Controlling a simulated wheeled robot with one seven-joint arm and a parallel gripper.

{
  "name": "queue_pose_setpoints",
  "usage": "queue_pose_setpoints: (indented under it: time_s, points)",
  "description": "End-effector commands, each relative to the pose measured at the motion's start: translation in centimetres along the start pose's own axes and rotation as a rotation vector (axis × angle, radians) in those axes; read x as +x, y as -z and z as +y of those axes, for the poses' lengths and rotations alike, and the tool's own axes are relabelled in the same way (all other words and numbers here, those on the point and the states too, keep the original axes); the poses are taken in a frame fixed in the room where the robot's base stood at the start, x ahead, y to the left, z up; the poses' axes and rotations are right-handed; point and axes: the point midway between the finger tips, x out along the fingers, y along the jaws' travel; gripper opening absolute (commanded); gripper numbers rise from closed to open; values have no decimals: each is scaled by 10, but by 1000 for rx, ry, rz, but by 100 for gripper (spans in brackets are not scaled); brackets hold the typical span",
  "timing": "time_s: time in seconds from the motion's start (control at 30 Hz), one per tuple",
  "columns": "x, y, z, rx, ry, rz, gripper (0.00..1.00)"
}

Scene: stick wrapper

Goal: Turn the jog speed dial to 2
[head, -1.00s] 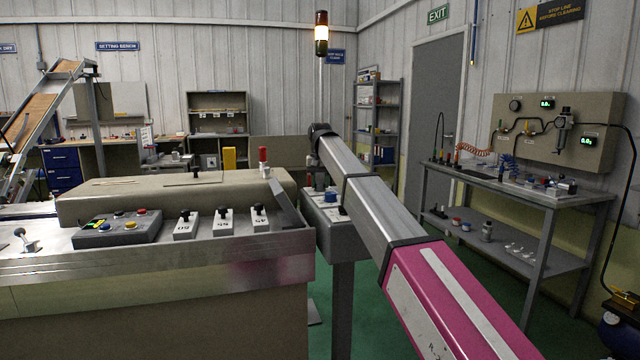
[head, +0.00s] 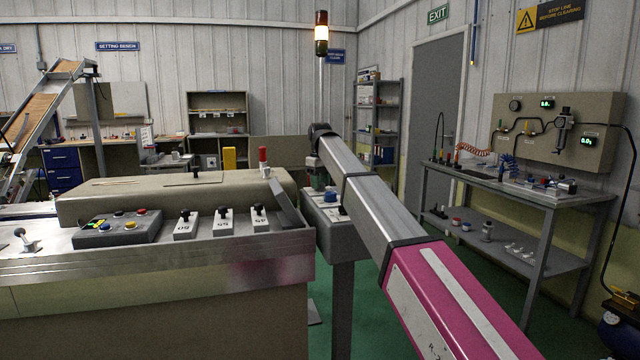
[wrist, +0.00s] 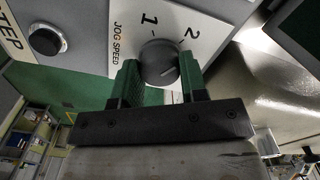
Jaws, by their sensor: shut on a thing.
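The jog speed dial (wrist: 157,58) is a dark round knob on a white plate (wrist: 122,22) printed JOG SPEED, 1 and 2. It shows in the wrist view, at the upper middle. My gripper (wrist: 159,68) has its green-padded fingers on either side of the dial and is shut on it. A pale mark shows on the knob's face, but I cannot tell for sure which number the dial points to. In the head view, the grey control box (head: 323,214) stands on a post, and my arm partly hides its top and the dial.
A black STEP button (wrist: 45,40) sits left of the dial in the wrist view. In the head view, the machine bench (head: 150,262) with several switches is left of the box. A workbench (head: 520,190) stands at right, with green floor between.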

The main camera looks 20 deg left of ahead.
Motion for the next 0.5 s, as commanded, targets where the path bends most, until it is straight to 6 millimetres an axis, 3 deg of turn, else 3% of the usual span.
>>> queue_pose_setpoints:
  time_s: [0.5]
  points:
    - [-1,1,0,-33,0,2,16]
